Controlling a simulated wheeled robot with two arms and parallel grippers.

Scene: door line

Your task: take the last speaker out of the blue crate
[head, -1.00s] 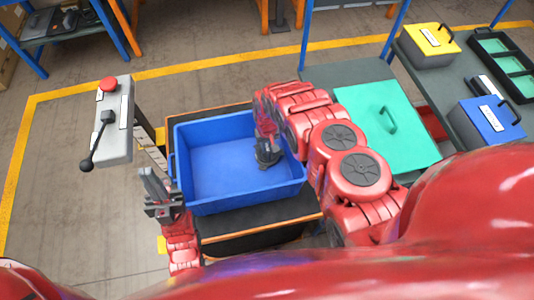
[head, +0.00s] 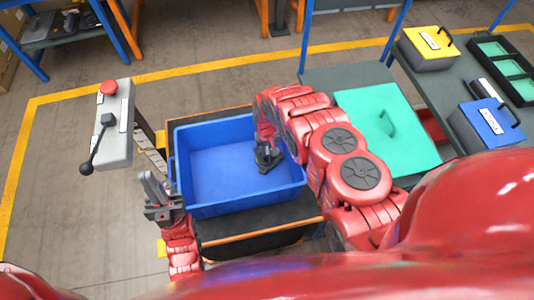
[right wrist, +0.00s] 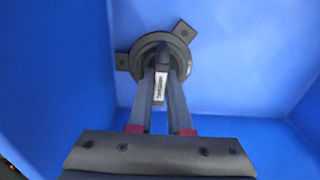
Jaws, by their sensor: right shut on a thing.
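The blue crate (head: 222,203) stands open in front of me. A round dark speaker (head: 268,158) with mounting tabs is at the crate's right side, inside it. In the right wrist view the speaker (right wrist: 180,50) is at the fingertips, with blue crate walls and floor around it. My right gripper (right wrist: 163,75) is shut on the speaker; whether the speaker touches the crate floor I cannot tell. My left gripper (head: 158,190) is outside the crate, near its left front corner, with its fingers apart and nothing between them.
The crate rests on a dark-topped cart (head: 255,222). A grey control box (head: 113,130) with a red button and lever stands left. Yellow (head: 430,46) and blue (head: 487,122) cases sit on the right bench.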

